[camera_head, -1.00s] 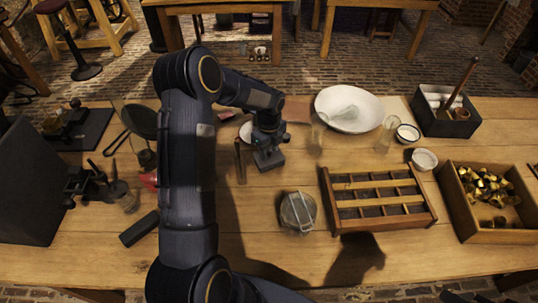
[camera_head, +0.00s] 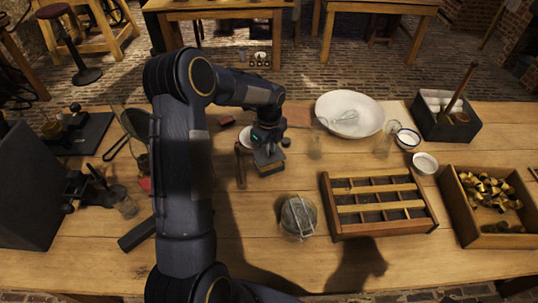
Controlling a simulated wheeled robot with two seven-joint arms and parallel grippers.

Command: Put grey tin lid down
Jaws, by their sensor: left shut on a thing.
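My left gripper (camera_head: 268,162) reaches in over the middle of the table from behind my large dark arm. Its jaws are shut and point down, low over the wood. The grey tin lid is hard to make out at the jaws; the gripper's dark body hides most of what it holds. I cannot tell whether it touches the table. A round glass jar with a wire across its top (camera_head: 299,216) stands nearer to me, to the right of the gripper and apart from it. My right gripper is out of view.
A dark upright rod (camera_head: 240,166) stands just left of the gripper, and a white dish (camera_head: 246,133) lies behind it. A slatted wooden tray (camera_head: 330,214) is at the right. A white bowl (camera_head: 337,103) stands behind. Bare wood lies in front of the gripper.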

